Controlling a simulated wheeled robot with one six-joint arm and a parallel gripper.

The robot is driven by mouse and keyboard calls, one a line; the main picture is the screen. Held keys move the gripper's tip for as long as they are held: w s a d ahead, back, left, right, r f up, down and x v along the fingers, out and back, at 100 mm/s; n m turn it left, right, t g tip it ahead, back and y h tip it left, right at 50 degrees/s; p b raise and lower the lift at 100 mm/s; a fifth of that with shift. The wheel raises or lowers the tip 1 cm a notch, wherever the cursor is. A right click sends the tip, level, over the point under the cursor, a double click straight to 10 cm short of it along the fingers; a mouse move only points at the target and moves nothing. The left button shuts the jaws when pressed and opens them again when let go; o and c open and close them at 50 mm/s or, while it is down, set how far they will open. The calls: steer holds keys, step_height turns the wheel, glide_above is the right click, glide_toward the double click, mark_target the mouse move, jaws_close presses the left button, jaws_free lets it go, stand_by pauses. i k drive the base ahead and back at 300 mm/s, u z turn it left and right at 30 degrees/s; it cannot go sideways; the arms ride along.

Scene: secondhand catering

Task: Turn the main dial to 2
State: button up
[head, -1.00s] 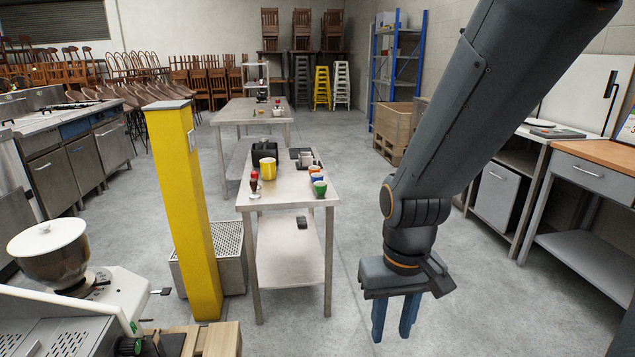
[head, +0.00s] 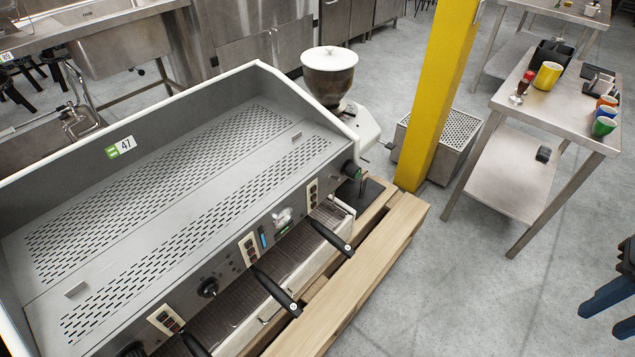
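A large grey espresso machine (head: 180,190) fills the left of the head view, with a perforated top and a green-and-white tag reading 47. On its front panel is a round black dial (head: 208,287) with small marks around it; its setting is too small to read. Another dark knob (head: 349,170) sits at the panel's right end, and part of one shows at the lower left. My gripper (head: 600,321) is at the right edge, partly cut off, far to the right of the machine. Its two blue fingers are apart with nothing seen between them.
The machine stands on a wooden pallet (head: 350,290). Black portafilter handles (head: 277,290) stick out from its front. A grinder (head: 329,75), a yellow post (head: 440,90) and a steel table (head: 545,105) with cups stand beyond. The floor at right is clear.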

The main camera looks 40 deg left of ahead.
mark_target(208, 288)
steer(key=k, duration=1)
steer(key=z, duration=0.95)
steer(key=i, duration=1)
steer(key=u, duration=3.45)
steer(key=i, duration=0.5)
steer(key=k, duration=0.25)
steer(key=u, duration=0.05)
